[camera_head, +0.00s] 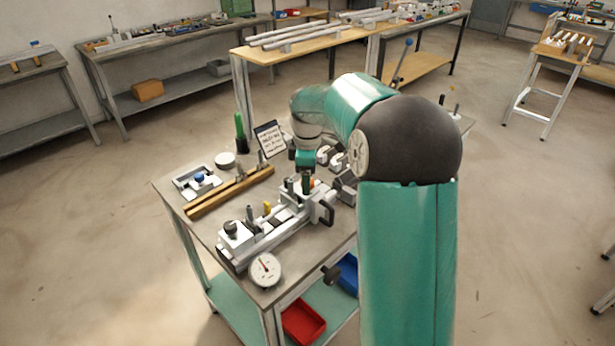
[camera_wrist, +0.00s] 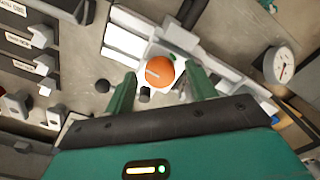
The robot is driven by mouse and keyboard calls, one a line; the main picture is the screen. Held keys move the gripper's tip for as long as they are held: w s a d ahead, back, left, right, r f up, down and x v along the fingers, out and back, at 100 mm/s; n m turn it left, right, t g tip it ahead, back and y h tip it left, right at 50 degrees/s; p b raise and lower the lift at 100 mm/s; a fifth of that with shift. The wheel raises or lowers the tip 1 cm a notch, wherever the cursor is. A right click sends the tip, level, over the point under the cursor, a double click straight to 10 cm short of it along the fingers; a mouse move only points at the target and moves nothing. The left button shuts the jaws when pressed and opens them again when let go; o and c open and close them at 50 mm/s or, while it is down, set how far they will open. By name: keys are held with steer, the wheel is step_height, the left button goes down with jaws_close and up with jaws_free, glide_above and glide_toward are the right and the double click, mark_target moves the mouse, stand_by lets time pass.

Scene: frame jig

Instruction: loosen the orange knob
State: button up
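The orange knob (camera_wrist: 160,69) is round with a pale line across its top. It sits on a light grey metal block of the jig in the wrist view. My gripper (camera_wrist: 160,85) is open, with one green finger on each side of the knob. Both fingers look apart from it, and I cannot tell their height relative to it. In the head view my gripper (camera_head: 307,180) is over the right end of the frame jig (camera_head: 262,240), and the knob is mostly hidden there.
A dial gauge (camera_head: 265,269) lies at the front of the bench. A wooden-edged bar (camera_head: 230,190), a tray with a blue knob (camera_head: 198,181) and a small sign (camera_head: 270,139) stand behind the jig. A black clamp handle (camera_head: 324,203) is close right of my gripper.

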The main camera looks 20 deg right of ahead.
step_height(320, 180, up, 14)
stand_by(0.6)
steer(key=shift+f, duration=0.1)
